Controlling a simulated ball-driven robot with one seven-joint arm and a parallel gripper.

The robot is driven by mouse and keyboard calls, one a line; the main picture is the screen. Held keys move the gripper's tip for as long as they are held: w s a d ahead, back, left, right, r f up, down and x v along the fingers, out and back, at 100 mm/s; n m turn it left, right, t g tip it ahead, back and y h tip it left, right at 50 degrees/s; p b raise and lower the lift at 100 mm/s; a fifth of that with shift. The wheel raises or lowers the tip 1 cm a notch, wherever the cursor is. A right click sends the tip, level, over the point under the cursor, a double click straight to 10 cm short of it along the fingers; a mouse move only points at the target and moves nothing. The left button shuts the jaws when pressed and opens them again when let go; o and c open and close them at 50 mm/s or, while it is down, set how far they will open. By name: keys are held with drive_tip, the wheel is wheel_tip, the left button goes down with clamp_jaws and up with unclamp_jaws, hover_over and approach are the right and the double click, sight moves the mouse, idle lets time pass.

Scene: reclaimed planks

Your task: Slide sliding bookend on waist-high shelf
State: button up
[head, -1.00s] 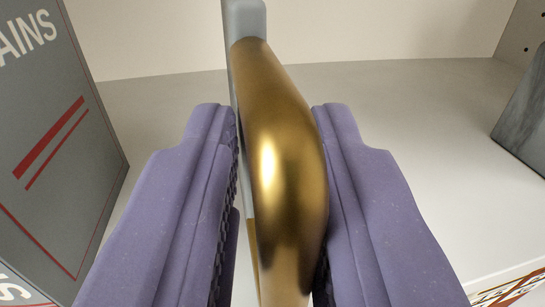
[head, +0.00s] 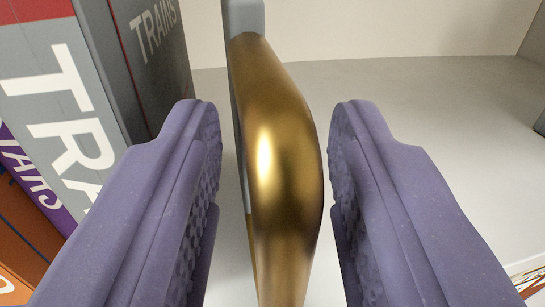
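The sliding bookend (head: 278,165) shows in the head view as a rounded, shiny gold bar in front of a thin grey upright plate. It stands upright in the middle of the picture on the pale waist-high shelf (head: 425,150). My gripper (head: 272,125) has two purple padded fingers, one on each side of the gold bar. The fingers are spread, with a visible gap between each finger and the bar. The lower end of the bookend runs out of the picture.
Grey books lettered TRAINS (head: 65,110) stand close at the left, right beside my left finger. A purple book (head: 38,180) and an orange book (head: 25,235) are farther left. The shelf is clear to the right, with a dark object (head: 540,122) at the right edge.

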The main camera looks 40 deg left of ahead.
drive_tip(key=p+v, duration=0.2)
drive_tip(key=v, duration=0.5)
drive_tip(key=shift+s+d, duration=0.3)
drive_tip(key=shift+c, duration=0.2)
